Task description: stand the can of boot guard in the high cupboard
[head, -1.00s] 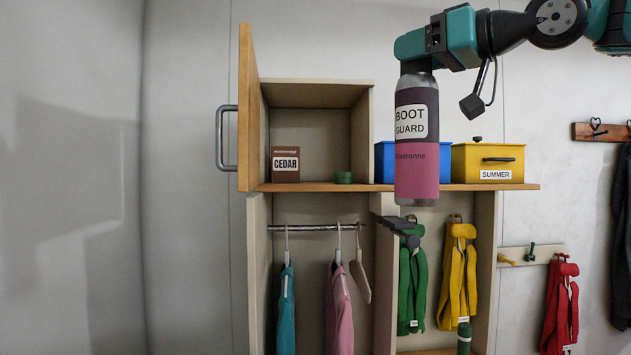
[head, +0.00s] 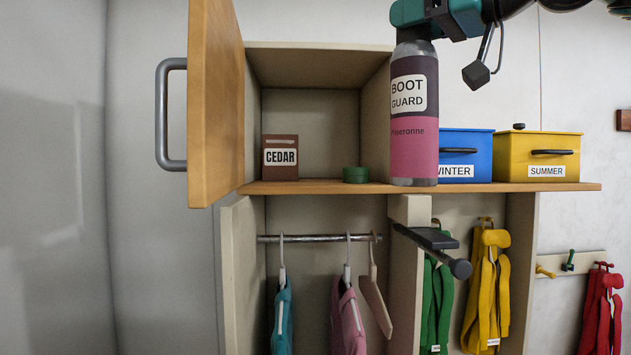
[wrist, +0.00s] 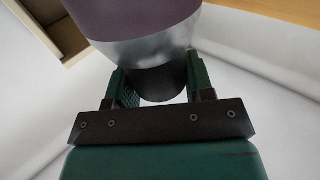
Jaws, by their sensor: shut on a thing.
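The can of boot guard (head: 414,115) hangs upright from my gripper in the head view, in front of the right side of the high cupboard (head: 320,53). The cupboard's wooden door (head: 215,100) stands open to the left. Inside, a brown cedar box (head: 280,157) stands at the left and a low green tin (head: 355,174) at the right front. The cupboard floor between them is bare.
A blue winter box (head: 466,154) and a yellow summer box (head: 540,160) stand on the shelf right of the cupboard. A dark bracket with a knob (head: 435,245) juts out below the shelf. Clothes hang from a rail (head: 320,237) underneath.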

